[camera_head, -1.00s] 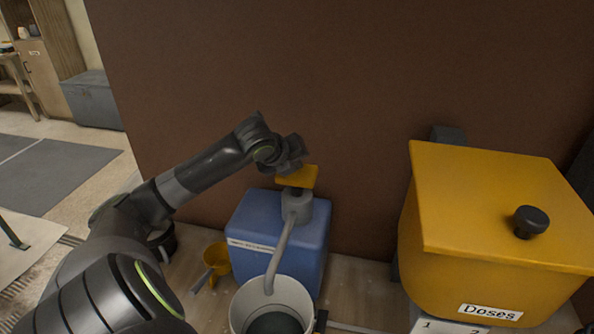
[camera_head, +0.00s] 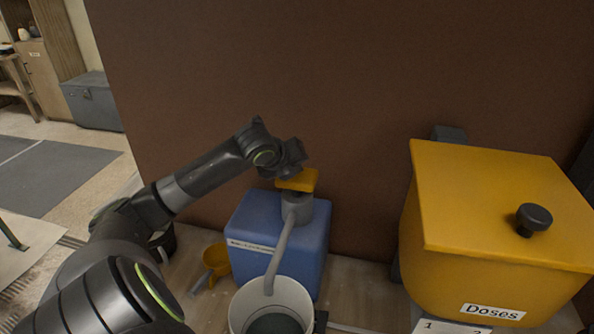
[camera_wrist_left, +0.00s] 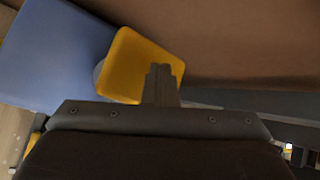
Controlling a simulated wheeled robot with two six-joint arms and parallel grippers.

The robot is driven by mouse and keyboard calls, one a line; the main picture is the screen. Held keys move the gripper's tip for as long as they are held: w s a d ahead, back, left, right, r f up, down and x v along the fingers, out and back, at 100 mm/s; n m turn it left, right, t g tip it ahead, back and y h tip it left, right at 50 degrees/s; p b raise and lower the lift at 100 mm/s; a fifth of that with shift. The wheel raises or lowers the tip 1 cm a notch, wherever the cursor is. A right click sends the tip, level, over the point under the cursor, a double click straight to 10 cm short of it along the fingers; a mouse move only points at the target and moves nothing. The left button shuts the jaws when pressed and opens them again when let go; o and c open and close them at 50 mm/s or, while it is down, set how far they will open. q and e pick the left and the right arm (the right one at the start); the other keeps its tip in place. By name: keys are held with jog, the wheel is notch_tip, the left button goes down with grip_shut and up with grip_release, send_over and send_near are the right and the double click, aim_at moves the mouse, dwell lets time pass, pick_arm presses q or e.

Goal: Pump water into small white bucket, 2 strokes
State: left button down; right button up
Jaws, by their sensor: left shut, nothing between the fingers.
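The blue water container (camera_head: 262,240) stands against the brown wall, with a grey pump collar and a yellow pump head (camera_head: 300,181) on top. Its grey spout (camera_head: 280,245) slopes down to the small white bucket (camera_head: 236,306), at the lower edge of the head view. The bucket's inside looks dark grey; I cannot tell how much water is in it. My left gripper (camera_head: 291,172) is shut and empty, right at the yellow head, and partly hides it. In the left wrist view the shut fingers (camera_wrist_left: 162,84) overlap the yellow head (camera_wrist_left: 136,62). My right gripper is not in view.
A large yellow bin (camera_head: 500,215) labelled "Doses" with a black knob stands to the right. A yellow scoop (camera_head: 217,259) lies left of the container, beside a dark pot (camera_head: 163,242). The wall closes off the back.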

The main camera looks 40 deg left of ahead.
pick_arm(q)
jog(key=shift+f+b, duration=0.8)
jog(key=shift+f, duration=0.7)
dwell(0.8)
dwell(0.4)
jog(key=shift+w+r+p, duration=0.1)
jog(key=shift+r+p, duration=2.55)
jog(key=shift+r, duration=0.15)
notch_tip(320, 180, up, 5)
jog(key=p, duration=0.4)
jog(key=shift+p, duration=0.4)
jog(key=shift+r, duration=0.1)
